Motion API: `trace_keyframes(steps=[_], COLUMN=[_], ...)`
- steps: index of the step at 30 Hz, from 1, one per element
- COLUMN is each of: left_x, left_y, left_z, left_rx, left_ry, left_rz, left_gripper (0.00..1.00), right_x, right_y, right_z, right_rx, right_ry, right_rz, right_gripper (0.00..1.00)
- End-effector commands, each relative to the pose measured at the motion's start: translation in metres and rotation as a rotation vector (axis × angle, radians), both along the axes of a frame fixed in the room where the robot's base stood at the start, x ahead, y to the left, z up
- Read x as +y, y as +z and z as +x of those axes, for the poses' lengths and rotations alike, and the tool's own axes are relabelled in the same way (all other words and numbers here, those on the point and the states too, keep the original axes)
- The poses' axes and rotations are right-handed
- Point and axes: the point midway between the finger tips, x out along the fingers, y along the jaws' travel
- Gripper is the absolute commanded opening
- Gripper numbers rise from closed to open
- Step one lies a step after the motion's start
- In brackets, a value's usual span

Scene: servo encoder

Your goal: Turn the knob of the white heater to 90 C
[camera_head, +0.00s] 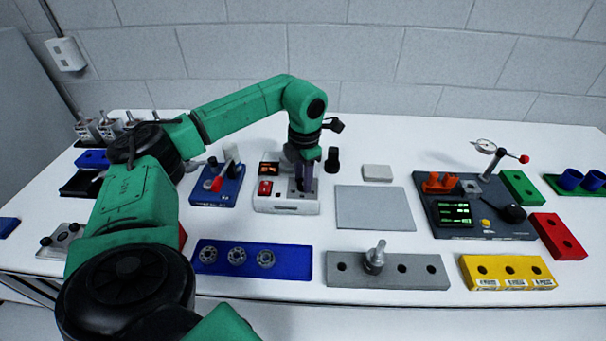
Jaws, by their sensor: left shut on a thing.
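The white heater (285,208) stands on the table left of the middle, with a small lit display and a red switch on its left front. My left gripper (304,185) points straight down over the right part of the heater, its fingers shut at the knob there. The knob itself is hidden by the fingers, so its setting cannot be seen. The display digits are too small to read. My right gripper is not in view.
A blue device with a red lever (218,186) stands close left of the heater. A blue tray with bearings (252,273) lies in front. A grey plate (374,208) lies to the right. A dark instrument (475,215) stands further right.

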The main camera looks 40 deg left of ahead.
Motion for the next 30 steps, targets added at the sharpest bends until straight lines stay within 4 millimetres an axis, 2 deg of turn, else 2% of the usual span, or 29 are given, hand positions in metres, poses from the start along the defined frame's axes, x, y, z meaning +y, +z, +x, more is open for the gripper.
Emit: trace_keyframes(steps=[14, 15, 16, 17, 26, 30], left_x=[0.0008, 0.0008, 0.0007, 0.0007, 0.0002, -0.0005], left_y=[0.0019, 0.0019, 0.0018, 0.0016, 0.0011, 0.01], left_z=[0.0014, 0.0015, 0.0014, 0.0013, 0.0006, 0.0013], left_rx=[-0.007, -0.007, -0.007, -0.007, -0.003, -0.005], left_ry=[-0.013, -0.013, -0.013, -0.013, -0.014, -0.014], left_rz=[0.001, 0.001, 0.001, 0.001, 0.0, -0.001], left_gripper=[0.0, 0.48, 0.59, 0.66, 0.66, 0.66], right_x=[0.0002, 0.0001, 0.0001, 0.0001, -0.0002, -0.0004], right_y=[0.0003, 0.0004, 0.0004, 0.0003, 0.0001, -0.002], right_z=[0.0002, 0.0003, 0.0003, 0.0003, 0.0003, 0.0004], right_rx=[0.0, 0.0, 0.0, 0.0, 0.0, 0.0], right_ry=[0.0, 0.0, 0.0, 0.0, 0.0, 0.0], right_rz=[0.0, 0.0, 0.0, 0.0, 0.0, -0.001], right_gripper=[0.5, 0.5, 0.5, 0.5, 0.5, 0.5])
